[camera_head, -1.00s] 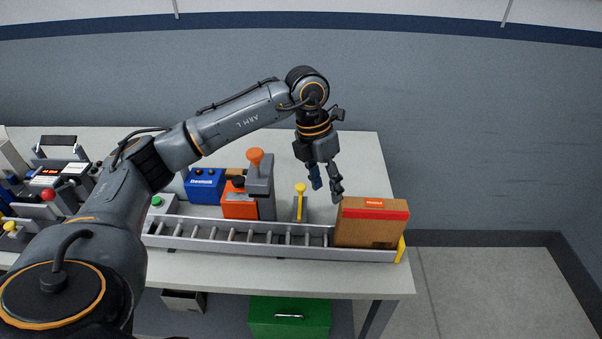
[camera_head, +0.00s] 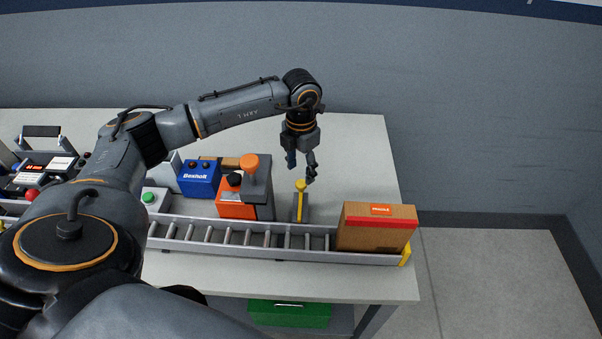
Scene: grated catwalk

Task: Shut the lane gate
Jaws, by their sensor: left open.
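A yellow bar with a round knob (camera_head: 300,200) stands on a small grey base behind the roller conveyor (camera_head: 200,247). It looks like the lane gate; the bar points back from the lane rather than across the rollers. My left gripper (camera_head: 301,174) hangs fingers down, open and empty, just above and behind the yellow knob. I cannot tell whether a finger touches it. A brown carton (camera_head: 375,236) with a red band sits on the right end of the conveyor, against a yellow end piece (camera_head: 406,254). My right gripper is out of view.
Left of the gate stand an orange device with a grey column and orange knob (camera_head: 250,185), a blue box (camera_head: 199,178) and a green button box (camera_head: 152,200). The tabletop (camera_head: 355,150) behind the carton is clear. A green case (camera_head: 290,313) sits below.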

